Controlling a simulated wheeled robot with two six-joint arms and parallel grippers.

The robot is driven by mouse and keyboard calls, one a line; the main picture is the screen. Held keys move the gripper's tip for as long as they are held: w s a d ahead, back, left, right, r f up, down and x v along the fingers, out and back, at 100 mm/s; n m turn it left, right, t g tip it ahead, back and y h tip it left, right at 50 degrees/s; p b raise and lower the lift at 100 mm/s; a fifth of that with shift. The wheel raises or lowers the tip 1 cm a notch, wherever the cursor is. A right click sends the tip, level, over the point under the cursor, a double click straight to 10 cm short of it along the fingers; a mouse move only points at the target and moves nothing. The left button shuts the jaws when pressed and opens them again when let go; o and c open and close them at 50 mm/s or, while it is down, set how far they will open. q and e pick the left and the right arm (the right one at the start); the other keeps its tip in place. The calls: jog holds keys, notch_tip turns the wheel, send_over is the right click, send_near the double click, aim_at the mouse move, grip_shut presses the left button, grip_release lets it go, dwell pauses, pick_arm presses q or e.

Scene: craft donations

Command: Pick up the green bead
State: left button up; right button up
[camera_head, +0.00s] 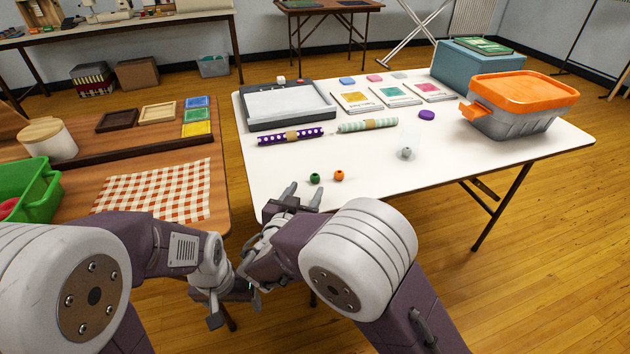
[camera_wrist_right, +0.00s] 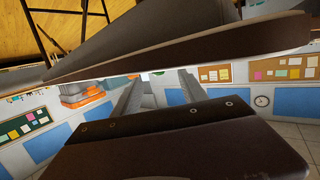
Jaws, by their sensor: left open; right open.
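The green bead (camera_head: 315,178) lies on the white table (camera_head: 270,178) near its front edge, close to the left of an orange bead (camera_head: 339,175). My right gripper (camera_head: 303,194) is open and empty at the table's front edge, its fingers pointing toward the beads, just short of the green one. In the right wrist view the two fingers of this gripper (camera_wrist_right: 160,78) are spread with nothing between them, and neither bead can be made out there. My left gripper (camera_head: 234,303) is open and low in front, in the gap between the two tables.
A grey bead (camera_head: 406,153) sits further right. A wooden table (camera_head: 75,180) with a checked cloth (camera_head: 155,190) is at left.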

aim_at(313, 180)
jog(key=x, duration=0.5)
jog(key=shift+w+d, duration=0.1)
jog(key=shift+d, duration=0.1)
grip_shut()
notch_tip(313, 180, up, 4)
jog(key=shift+r+p, duration=0.1)
jog(key=shift+p, duration=0.25)
jog(key=s+d+r, duration=0.5)
jog(key=d+r, duration=0.2)
jog(key=d, duration=0.3)
jog(key=shift+s+d, duration=0.2)
jog(key=shift+s, duration=0.05)
